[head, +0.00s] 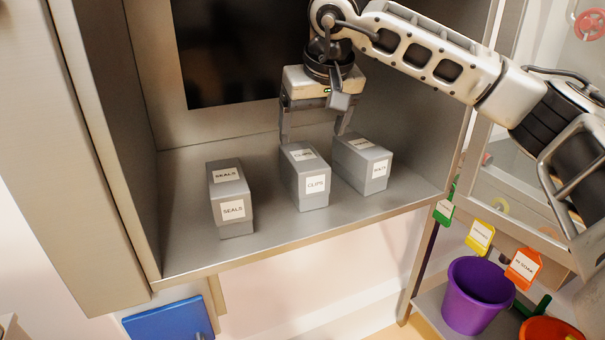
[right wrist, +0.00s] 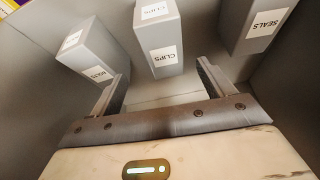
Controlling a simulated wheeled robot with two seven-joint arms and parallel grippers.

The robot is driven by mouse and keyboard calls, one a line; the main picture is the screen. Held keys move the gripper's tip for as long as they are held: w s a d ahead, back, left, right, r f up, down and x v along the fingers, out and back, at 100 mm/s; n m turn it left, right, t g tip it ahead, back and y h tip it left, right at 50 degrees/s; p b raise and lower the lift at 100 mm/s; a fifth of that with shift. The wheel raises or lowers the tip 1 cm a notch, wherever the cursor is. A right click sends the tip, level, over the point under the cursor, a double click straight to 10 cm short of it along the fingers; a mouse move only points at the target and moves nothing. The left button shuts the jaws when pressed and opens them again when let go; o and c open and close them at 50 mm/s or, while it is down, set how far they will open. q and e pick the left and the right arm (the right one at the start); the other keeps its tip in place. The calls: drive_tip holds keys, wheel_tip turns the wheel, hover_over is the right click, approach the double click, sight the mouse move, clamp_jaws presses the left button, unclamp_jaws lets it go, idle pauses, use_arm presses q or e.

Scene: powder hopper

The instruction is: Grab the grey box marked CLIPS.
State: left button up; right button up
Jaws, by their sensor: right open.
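The grey CLIPS box (head: 313,187) stands upright on the shelf, in the middle of three similar boxes. In the right wrist view the CLIPS box (right wrist: 158,38) shows ahead, in line with the gap between my right fingers. My right gripper (head: 314,128) is open and empty, at the back of the CLIPS box, with one finger on either side of its line. In the right wrist view the gripper (right wrist: 160,78) spreads wider than the box. I cannot tell whether a finger touches a box. My left gripper is not in view.
A grey SEALS box (head: 231,200) stands to the left, with a clear gap. Another grey labelled box (head: 366,166) stands close on the right. The cabinet shelf (head: 185,250) has side walls and a front edge. A purple bucket (head: 478,296) is below right, a blue object (head: 168,322) below left.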

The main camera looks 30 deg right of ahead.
sight(304, 156)
drive_tip(key=x, duration=0.7)
drive_tip(key=p+x, duration=0.1)
drive_tip(key=x, duration=0.2)
drive_tip(key=shift+w+a+f, duration=0.25)
drive_tip(key=shift+w+f, duration=0.05)
drive_tip(key=shift+f, duration=0.25)
drive_tip(key=c, duration=1.2)
